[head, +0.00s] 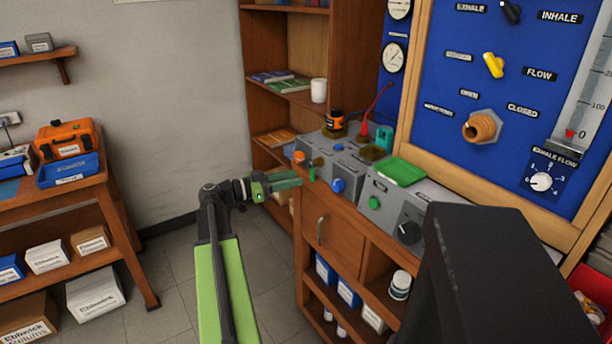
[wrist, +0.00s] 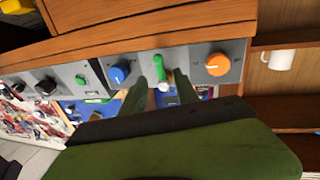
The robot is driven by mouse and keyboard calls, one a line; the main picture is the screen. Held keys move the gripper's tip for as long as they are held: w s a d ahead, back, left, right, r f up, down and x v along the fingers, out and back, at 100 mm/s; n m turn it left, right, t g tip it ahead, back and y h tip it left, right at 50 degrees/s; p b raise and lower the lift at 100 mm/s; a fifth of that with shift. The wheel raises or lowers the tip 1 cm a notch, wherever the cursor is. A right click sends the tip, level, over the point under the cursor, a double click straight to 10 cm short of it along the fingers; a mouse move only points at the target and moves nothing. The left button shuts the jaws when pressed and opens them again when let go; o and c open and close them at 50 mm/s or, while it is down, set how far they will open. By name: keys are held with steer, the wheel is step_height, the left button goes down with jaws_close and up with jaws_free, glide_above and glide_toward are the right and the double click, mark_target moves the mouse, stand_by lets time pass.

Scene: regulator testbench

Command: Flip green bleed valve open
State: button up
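The green bleed valve lever (wrist: 159,66) sits on the grey front panel between the blue knob (wrist: 119,74) and the orange knob (wrist: 218,65). In the wrist view it runs up and down the picture. In the head view the lever (head: 312,173) shows small, just beyond my fingertips. My gripper (wrist: 166,90) is open and points at the panel. Its two fingers stand apart, one to each side of the lever's end in the wrist view. I cannot tell whether either finger touches it. In the head view my gripper (head: 298,181) reaches the bench front from the left.
A green button (head: 374,203) and a black knob (head: 409,232) are further right on the bench front. A shelf with a white mug (head: 318,90) is behind.

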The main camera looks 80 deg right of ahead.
mark_target(312, 173)
steer(key=x, duration=0.5)
jaws_close()
stand_by(0.4)
